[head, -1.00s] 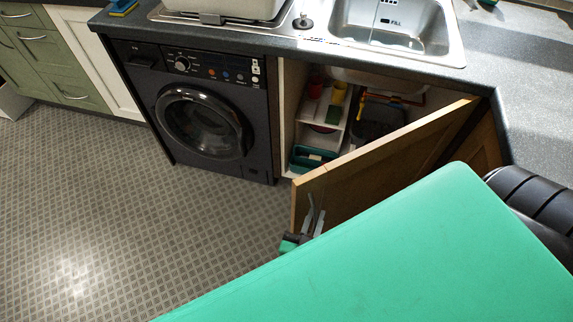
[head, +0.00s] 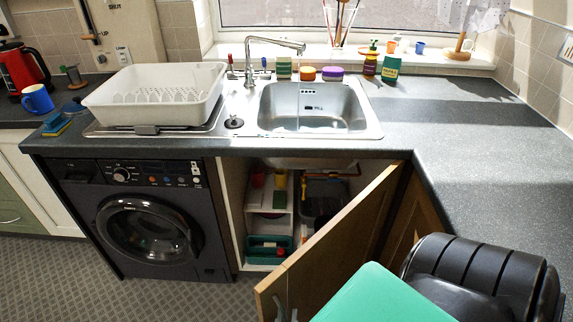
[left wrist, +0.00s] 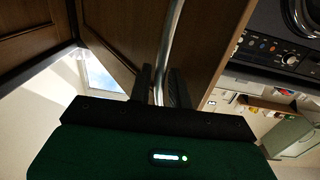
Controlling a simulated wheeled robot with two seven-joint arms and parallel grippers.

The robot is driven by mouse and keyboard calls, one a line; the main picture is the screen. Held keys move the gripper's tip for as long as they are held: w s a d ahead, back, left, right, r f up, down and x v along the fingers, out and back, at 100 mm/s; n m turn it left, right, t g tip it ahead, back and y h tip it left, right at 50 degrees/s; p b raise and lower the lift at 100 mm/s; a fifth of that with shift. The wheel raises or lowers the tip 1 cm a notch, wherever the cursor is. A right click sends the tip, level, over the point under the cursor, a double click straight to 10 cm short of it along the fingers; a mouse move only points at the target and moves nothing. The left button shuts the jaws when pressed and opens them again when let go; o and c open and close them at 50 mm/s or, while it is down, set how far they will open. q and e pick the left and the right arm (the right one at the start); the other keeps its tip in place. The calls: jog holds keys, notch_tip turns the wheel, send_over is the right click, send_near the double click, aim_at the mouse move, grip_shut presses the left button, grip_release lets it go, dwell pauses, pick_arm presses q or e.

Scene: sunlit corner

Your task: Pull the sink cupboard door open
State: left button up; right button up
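The sink cupboard door (head: 340,245) is wooden and stands wide open, swung out from its right side toward me. Its metal bar handle (head: 283,303) shows at the bottom edge of the head view. In the left wrist view, the bar handle (left wrist: 170,45) runs between the two dark fingers of my left gripper (left wrist: 160,88), which sit close on both sides of it against the door (left wrist: 213,40). My right gripper is not in view.
The open cupboard shows a white shelf unit (head: 291,212) and a green caddy (head: 262,243). A black washing machine (head: 150,225) stands left of it. Above are the steel sink (head: 315,110), a white dish rack (head: 155,95) and the grey worktop (head: 470,130). Floor is clear at lower left.

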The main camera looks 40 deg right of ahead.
pick_arm(q)
jog(key=v, duration=1.3)
jog(key=shift+s+a, duration=0.25)
jog(key=shift+s, duration=0.05)
